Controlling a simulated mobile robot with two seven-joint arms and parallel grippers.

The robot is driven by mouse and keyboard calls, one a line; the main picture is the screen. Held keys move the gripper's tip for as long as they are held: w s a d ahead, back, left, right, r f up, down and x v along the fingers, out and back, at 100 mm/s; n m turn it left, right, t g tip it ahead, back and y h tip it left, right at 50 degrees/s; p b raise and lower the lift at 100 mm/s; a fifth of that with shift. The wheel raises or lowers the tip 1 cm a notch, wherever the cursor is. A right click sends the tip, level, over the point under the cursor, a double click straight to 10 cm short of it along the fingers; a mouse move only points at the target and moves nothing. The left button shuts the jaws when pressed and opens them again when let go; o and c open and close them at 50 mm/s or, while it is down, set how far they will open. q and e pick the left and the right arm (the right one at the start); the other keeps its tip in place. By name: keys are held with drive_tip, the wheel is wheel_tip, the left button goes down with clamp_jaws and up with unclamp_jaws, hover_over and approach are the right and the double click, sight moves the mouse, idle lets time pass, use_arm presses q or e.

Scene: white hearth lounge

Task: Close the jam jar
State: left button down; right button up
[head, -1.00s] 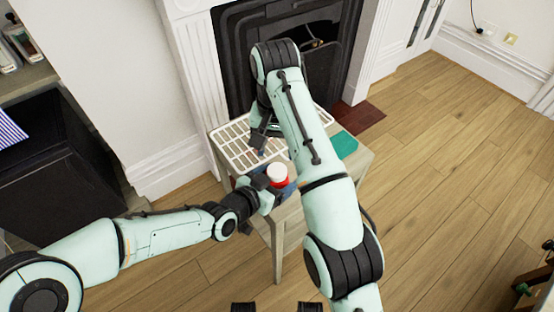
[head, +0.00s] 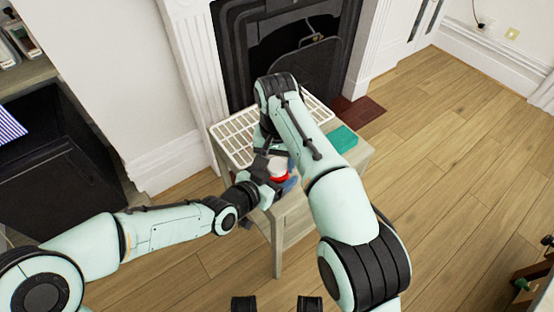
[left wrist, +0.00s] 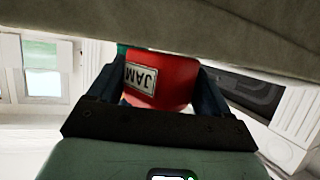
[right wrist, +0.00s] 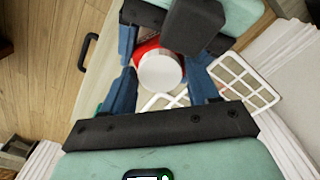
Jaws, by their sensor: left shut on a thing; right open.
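The red jam jar (head: 281,179) is upright above the front of a small wooden table. Its label reads JAM in the left wrist view (left wrist: 172,92). My left gripper (head: 268,181) is shut on the jar from the side, its blue fingers on either side of the body. A round white lid (right wrist: 160,72) sits on top of the red jar; I cannot tell whether it is screwed tight. My right gripper (right wrist: 165,82) is open above the jar, pointing down, with its fingers apart on either side of the lid. In the head view my right arm partly hides the jar.
The wooden table (head: 362,160) carries a white rack (head: 236,140) at the back left and a green item (head: 342,138) at the right. A black fireplace (head: 235,60) stands close behind.

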drive_tip(key=c, duration=0.9)
drive_tip(key=m, duration=1.3)
drive_tip(key=shift+m, duration=0.3)
drive_tip(key=o, duration=1.2)
use_arm(q)
drive_tip(key=shift+r, duration=0.1)
